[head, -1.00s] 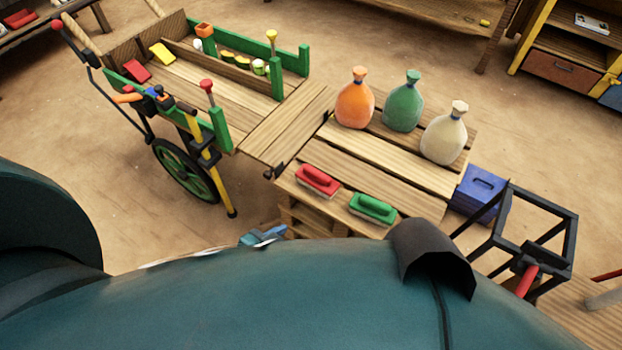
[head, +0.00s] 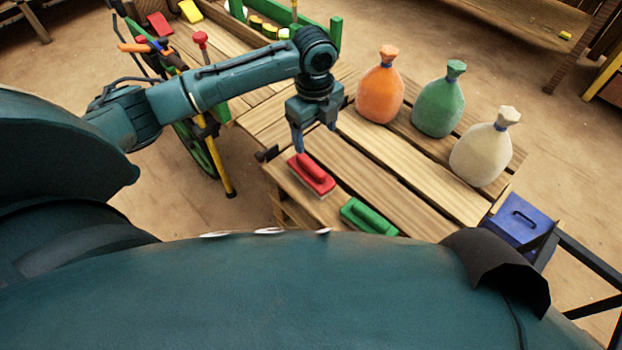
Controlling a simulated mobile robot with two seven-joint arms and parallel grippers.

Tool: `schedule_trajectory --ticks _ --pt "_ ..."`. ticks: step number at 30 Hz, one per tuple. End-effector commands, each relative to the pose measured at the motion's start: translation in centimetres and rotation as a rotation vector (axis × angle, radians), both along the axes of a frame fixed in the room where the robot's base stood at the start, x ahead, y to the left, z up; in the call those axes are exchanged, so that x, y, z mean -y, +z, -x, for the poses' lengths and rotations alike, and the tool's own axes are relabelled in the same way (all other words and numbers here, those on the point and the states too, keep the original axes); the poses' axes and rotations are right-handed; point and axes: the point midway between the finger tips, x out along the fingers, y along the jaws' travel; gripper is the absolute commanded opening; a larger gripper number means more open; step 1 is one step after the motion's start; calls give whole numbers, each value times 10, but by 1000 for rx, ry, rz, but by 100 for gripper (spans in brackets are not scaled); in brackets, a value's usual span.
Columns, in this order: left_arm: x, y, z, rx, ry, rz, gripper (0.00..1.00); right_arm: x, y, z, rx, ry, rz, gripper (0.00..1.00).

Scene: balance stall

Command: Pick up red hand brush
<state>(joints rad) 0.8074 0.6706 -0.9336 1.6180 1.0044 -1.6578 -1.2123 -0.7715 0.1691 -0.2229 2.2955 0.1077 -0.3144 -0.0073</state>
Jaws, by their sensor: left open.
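The red hand brush (head: 312,175) lies on the near left part of the slatted wooden pallet table (head: 379,180), with its handle upward. My left gripper (head: 315,142) hangs fingers down just above and behind the brush's far end. It is open, and nothing shows between its fingers. I cannot tell whether a fingertip touches the brush. My right gripper is not in view.
A green hand brush (head: 368,217) lies close to the right of the red one. An orange sack (head: 381,88), a green sack (head: 439,102) and a cream sack (head: 484,150) stand farther back. A blue box (head: 520,222) is at the right. A cart (head: 336,36) stands behind my left arm.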

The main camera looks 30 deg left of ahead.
Motion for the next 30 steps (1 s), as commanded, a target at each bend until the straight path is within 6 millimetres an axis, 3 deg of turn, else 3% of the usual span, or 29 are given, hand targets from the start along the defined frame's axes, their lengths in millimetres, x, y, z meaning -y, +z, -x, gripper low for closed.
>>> schedule_trajectory --ticks 5,13,23,30 --pt "-8 -11 -1 -21 -21 -22 73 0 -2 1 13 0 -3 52" --pt "-7 -61 0 -19 -20 -20 73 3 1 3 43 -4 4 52" --pt "-8 -84 0 -16 -19 -19 73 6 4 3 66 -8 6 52" --pt "-9 -120 3 -16 -20 -19 73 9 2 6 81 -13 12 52"
